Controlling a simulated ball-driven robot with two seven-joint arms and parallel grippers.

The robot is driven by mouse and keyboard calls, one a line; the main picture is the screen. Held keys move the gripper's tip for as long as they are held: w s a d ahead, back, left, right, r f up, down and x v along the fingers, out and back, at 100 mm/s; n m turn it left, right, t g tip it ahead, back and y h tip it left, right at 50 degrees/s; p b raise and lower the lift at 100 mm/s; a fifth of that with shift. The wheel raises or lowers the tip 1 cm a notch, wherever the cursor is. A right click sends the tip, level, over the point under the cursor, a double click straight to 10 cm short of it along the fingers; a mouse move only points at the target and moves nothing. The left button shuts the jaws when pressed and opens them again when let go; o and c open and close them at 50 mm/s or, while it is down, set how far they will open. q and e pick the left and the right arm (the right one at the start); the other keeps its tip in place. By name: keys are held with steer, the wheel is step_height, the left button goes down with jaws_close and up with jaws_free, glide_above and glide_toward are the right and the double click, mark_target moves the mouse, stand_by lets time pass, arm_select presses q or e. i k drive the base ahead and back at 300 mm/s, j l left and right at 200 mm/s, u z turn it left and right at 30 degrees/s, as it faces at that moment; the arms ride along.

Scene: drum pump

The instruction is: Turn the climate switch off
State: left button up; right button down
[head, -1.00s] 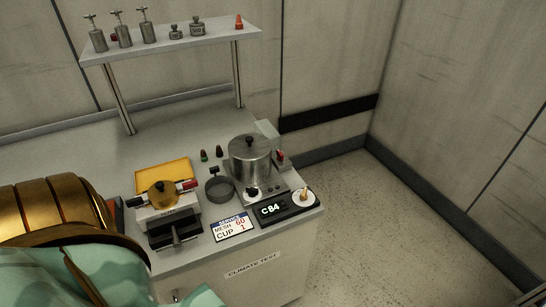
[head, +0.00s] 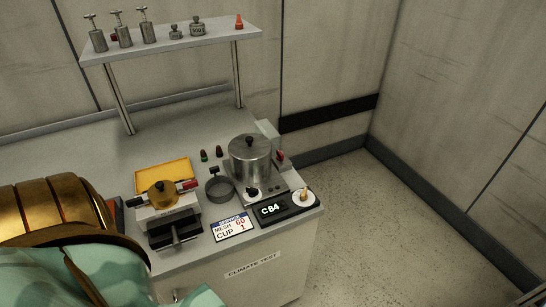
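A bench (head: 190,258) carries the label "CLIMATE TEST" (head: 252,264) on its front. At its front right corner is a white round dial or knob (head: 303,199) with a small reddish-gold piece on it, beside a black display (head: 271,210) reading "C84". A small red-tipped part (head: 281,156) stands behind, right of the metal pot (head: 250,158). A black knob (head: 252,191) is in front of the pot. I cannot tell which of these is the climate switch. Neither gripper shows; nothing touches these controls.
A sieve-like ring (head: 219,190), a yellow-backed device (head: 161,175), a black clamp (head: 175,236) and a service card (head: 232,228) crowd the bench. A raised shelf (head: 170,42) holds several metal weights and fittings. Floor (head: 360,230) to the right is clear.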

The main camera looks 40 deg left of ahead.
mark_target(304, 196)
steer(key=k+j+u, duration=0.1)
steer(key=j+u, duration=0.3)
steer(key=k+j+u, duration=0.1)
steer(key=j+u, duration=0.25)
